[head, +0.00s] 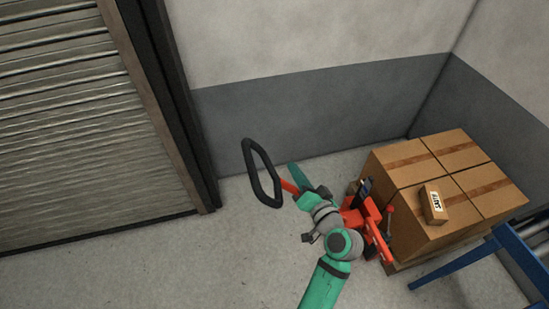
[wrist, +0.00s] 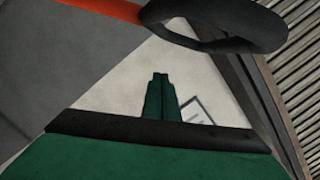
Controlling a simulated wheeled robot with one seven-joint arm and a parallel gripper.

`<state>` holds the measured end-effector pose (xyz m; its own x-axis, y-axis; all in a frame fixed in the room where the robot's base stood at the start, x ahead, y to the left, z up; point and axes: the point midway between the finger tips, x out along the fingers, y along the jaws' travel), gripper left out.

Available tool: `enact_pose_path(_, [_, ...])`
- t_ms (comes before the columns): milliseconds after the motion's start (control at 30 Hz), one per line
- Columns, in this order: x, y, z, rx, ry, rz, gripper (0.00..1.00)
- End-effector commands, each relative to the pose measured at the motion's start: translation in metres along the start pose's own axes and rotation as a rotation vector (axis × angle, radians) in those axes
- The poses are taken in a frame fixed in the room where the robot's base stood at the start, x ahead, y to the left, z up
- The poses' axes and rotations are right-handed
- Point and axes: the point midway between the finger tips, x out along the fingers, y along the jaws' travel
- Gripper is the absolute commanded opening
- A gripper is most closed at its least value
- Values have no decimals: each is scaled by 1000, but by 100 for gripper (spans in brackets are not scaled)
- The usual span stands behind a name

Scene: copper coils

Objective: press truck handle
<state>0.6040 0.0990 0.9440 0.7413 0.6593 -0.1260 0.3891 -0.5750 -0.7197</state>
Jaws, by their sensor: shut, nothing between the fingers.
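The truck handle (head: 249,163) is a dark closed loop on a red-orange shaft (head: 290,187), standing tilted up from the red pallet truck (head: 358,219). In the wrist view the loop (wrist: 215,38) crosses the upper right, with its shaft (wrist: 98,9) at the top left. My gripper (head: 292,168) is green and is just right of the loop in the head view, close to the shaft. In the wrist view my gripper (wrist: 160,75) has its fingers together and empty, below the loop in the picture. A gap shows between them; I see no contact. My arm hides part of the truck.
Cardboard boxes (head: 420,200) sit on a pallet at the truck, with a small labelled box (head: 433,205) on top. A blue metal frame (head: 461,262) stands at the lower right. A roller shutter (head: 80,120) is at the left. The floor (head: 225,265) left of my arm is clear.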

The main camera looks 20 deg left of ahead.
Motion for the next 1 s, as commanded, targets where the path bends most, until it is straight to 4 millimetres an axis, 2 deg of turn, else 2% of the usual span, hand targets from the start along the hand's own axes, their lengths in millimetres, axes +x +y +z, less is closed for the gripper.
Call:
enact_pose_path(133, [8,0,0,1,-1,-2,0])
enact_pose_path(267, [26,-1,0,-1,-1,-2,0])
enact_pose_path(700, [103,0,4,1,-3,0,0])
enact_pose_path(800, [105,0,21,2,-3,1,0])
enact_pose_path(1000, [109,0,36,0,0,1,0])
